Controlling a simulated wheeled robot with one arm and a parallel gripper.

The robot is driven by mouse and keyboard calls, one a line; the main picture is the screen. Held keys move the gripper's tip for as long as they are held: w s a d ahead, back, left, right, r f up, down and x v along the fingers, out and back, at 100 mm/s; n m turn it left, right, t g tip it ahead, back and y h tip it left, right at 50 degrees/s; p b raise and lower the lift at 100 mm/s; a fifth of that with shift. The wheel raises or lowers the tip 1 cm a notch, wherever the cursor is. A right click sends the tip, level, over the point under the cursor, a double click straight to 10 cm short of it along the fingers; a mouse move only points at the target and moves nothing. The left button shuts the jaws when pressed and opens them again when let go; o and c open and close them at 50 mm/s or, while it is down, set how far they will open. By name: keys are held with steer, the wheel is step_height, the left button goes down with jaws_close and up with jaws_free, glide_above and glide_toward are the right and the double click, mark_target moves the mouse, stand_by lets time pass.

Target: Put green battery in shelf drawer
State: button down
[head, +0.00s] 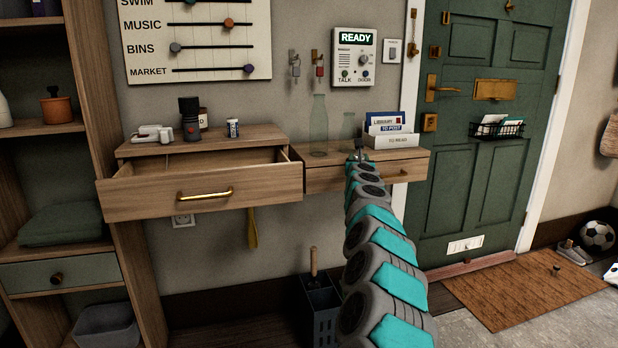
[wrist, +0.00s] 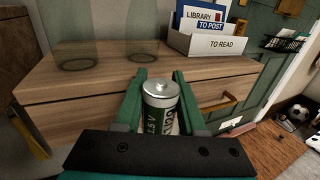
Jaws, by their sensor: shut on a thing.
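My gripper (wrist: 160,100) is shut on a green and silver battery (wrist: 161,92), held upright between the green fingers in the wrist view. In the head view my gripper (head: 358,152) is at the far end of my arm, in front of the right part of the wall shelf; the battery is too small to make out there. A wooden drawer (head: 240,203) with a brass handle stands pulled out at left, its visible inside bare. A second wooden drawer (head: 330,180) at right is shut. A grey-green drawer (head: 28,278) with a round knob is shut in the left shelf unit.
Clear glass bottles (head: 318,130) and a white letter box (head: 392,139) stand on the right shelf top. A black cylinder (head: 190,120), a jar and a small can (head: 233,128) stand above the open drawer.

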steer(key=s+d+f+n+g+y, duration=0.1)
steer(key=s+d+f+n+y, duration=0.2)
steer(key=f, duration=0.6)
steer(key=s+d+f+n+y, duration=0.2)
steer(key=s+f+y, duration=0.15)
steer(key=f, duration=0.65)
steer(key=s+d+f+n+g+y, duration=0.1)
steer(key=s+d+f+n+y, duration=0.15)
steer(key=f+y, duration=0.45)
steer(key=s+a+f+n+g+y, duration=0.1)
steer(key=s+a+f+n+g, duration=0.1)
steer(key=s+f, duration=0.35)
steer(key=s+a+f+n+g+y, duration=0.1)
steer(key=s+a+f+g, duration=0.15)
steer(key=s, duration=0.55)
steer(key=s+a+r+n+y, duration=0.1)
steer(key=s+a+r+n, duration=0.1)
steer(key=s, duration=0.7)
step_height(320, 180, up, 3)
steer(key=shift+a+f+g, duration=0.1)
steer(key=shift+a+g, duration=0.35)
steer(key=shift+a, duration=0.3)
steer(key=shift+w+y, duration=0.1)
steer(key=shift+y, duration=0.15)
